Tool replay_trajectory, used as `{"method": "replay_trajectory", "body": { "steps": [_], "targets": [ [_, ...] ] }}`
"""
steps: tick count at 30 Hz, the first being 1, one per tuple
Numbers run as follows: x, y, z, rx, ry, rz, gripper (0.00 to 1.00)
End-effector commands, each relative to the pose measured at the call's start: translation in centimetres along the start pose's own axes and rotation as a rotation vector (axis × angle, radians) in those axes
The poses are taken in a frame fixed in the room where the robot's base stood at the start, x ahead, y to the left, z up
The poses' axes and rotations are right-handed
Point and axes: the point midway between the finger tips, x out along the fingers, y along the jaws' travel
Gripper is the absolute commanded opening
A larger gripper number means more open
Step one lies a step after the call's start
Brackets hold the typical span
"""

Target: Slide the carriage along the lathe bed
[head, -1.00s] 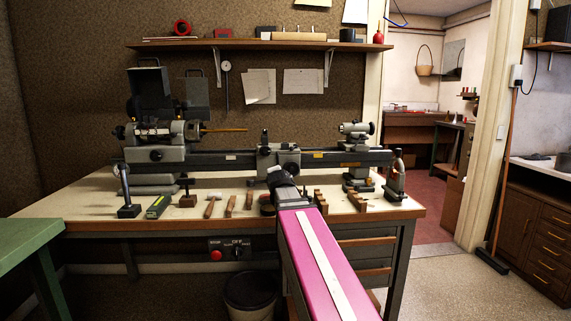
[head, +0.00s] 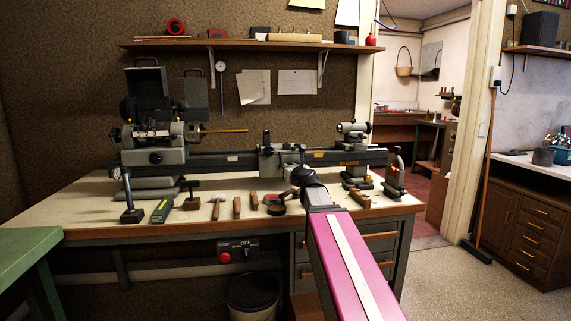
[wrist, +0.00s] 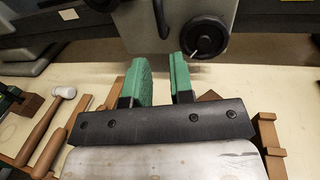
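The carriage (head: 281,158) is a grey block that sits on the dark lathe bed (head: 225,158), right of the bed's middle. In the wrist view, the carriage's grey face (wrist: 140,28) fills the top middle, with a round black handwheel (wrist: 203,36) on its right side. My gripper (head: 300,174) is just in front of and below the carriage in the head view. In the wrist view, my gripper's green fingers (wrist: 161,62) are apart with nothing between them. Their tips lie below and left of the handwheel. I cannot tell whether they touch the carriage's face.
The headstock (head: 155,140) is at the bed's left end, and the tailstock (head: 355,152) stands to the right. A mallet (head: 217,205), other hand tools and wooden blocks (head: 361,197) lie along the bench front (head: 95,210). A bin (head: 252,293) stands below.

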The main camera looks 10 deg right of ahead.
Motion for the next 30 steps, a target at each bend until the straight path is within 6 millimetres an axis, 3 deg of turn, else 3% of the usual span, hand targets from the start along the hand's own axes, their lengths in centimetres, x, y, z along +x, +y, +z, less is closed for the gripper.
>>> {"method": "replay_trajectory", "body": {
  "steps": [8,22,30],
  "targets": [
    [1.8,-0.1,0.1,0.015,-0.003,0.001,0.22],
    [9.5,-0.1,0.1,0.012,-0.003,0.001,0.22],
    [10.9,0.0,0.1,0.011,-0.003,0.001,0.22]
  ]
}}
